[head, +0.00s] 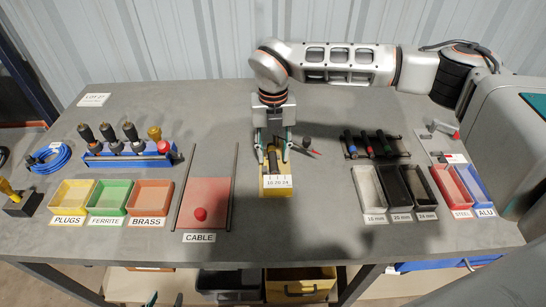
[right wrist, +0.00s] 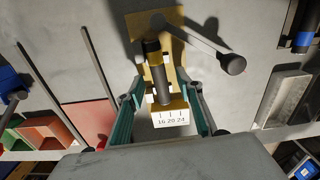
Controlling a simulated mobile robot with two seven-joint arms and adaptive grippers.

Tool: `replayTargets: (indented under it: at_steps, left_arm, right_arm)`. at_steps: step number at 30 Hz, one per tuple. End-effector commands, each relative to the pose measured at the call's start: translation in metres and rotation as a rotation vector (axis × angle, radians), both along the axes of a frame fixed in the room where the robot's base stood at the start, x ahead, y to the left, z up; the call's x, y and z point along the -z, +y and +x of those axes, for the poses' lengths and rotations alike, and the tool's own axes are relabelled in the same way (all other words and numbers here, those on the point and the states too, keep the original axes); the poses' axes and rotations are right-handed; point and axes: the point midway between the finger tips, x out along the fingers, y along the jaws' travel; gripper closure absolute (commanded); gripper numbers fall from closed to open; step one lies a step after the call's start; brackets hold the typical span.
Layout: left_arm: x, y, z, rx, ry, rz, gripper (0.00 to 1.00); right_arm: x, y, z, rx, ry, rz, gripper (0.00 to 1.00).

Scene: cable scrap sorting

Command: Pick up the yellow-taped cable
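A short black cable (right wrist: 158,82) with a yellow band near its far end lies on a yellow gauge block (right wrist: 178,58) in the right wrist view. The block's white label reads 16 20 24. In the head view the cable (head: 272,161) shows as a dark piece between the fingers, above the label (head: 276,182). My right gripper (head: 273,146) points down over the block. Its teal fingers (right wrist: 162,118) stand wide apart on either side of the cable, with gaps showing, so it is open. Teal and grey tips at the bottom edge seem to be my left gripper (head: 164,299), mostly cut off.
A grey lever with a dark knob (right wrist: 232,64) stands beside the block. A rack with blue, red and green taped cables (head: 374,146) lies to the right, with size bins (head: 368,190) below. A red CABLE mat (head: 213,188) between two rods lies left.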

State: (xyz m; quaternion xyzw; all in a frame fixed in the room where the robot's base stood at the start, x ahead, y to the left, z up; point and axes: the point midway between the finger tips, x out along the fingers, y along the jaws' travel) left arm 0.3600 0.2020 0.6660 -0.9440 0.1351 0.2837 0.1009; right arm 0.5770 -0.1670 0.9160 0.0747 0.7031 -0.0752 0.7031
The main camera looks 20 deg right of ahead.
Motion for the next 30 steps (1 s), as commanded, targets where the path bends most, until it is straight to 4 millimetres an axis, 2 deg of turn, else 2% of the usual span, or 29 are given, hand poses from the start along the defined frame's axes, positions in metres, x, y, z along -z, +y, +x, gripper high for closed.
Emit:
replayTargets:
  at_steps: [3,11,15,26,30]
  left_arm:
    - [-0.001,0.0001,0.0004,0.0,0.0,0.0,0.6]
    - [-0.0019,0.0002,0.0019,0.0,-0.003,0.0,0.6]
    - [-0.0029,0.0002,0.0026,-0.001,-0.005,0.0,0.6]
    - [-0.0044,0.0002,0.0034,0.0,-0.008,-0.001,0.6]
    - [-0.0041,0.0003,0.0034,0.0,-0.008,-0.001,0.6]
  right_arm:
    - [0.01,0.0004,-0.0005,0.0,0.002,0.0,0.64]
    - [0.0117,0.0006,-0.0002,-0.001,0.0,0.001,0.64]
    - [0.0116,0.0007,-0.0003,-0.001,0.001,0.001,1.0]
    - [0.0104,0.0008,0.0,-0.001,0.0,0.001,1.0]
    - [0.0044,0.0007,0.0004,0.0,-0.001,0.001,1.0]
